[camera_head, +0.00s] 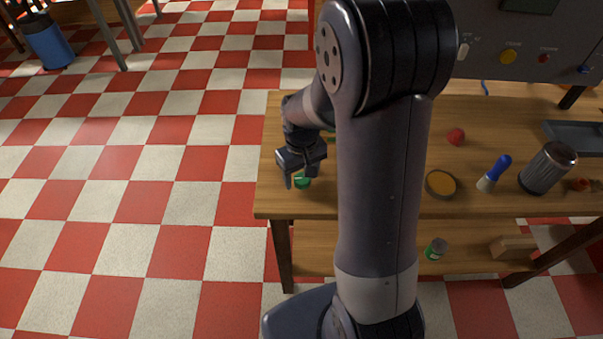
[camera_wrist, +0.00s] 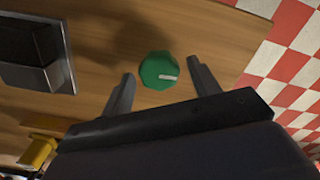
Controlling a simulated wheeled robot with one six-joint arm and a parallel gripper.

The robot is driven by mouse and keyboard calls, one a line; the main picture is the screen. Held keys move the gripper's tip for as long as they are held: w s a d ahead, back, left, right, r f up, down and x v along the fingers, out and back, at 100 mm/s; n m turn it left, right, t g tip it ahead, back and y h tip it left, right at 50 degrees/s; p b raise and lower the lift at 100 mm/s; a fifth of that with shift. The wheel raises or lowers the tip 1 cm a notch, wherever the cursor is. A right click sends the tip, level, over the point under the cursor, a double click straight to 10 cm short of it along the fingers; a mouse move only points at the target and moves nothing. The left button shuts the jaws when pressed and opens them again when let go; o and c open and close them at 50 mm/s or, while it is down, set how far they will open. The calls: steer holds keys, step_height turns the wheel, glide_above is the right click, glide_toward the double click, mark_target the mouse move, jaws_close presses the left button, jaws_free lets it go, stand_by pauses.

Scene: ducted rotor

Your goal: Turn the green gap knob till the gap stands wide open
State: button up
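The green gap knob (camera_wrist: 158,71) sits on the wooden surface in the wrist view, with a white pointer mark pointing right. In the head view the knob (camera_head: 302,183) shows as a small green patch near the table's left edge, partly covered by my gripper (camera_head: 299,177). In the wrist view my gripper (camera_wrist: 162,68) is open. One finger shows on each side of the knob, with space between the fingers and the knob. Whether the fingertips are level with the knob or above it, I cannot tell. The gap itself cannot be made out; my arm hides much of the table.
A dark box-like part (camera_wrist: 38,48) and a yellow part (camera_wrist: 38,150) lie left of the knob in the wrist view. On the table's right are a red ball (camera_head: 456,136), an orange-filled dish (camera_head: 440,184), a blue-handled brush (camera_head: 495,172) and a ribbed metal cup (camera_head: 548,168).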

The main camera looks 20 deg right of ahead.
steer(key=c, duration=0.9)
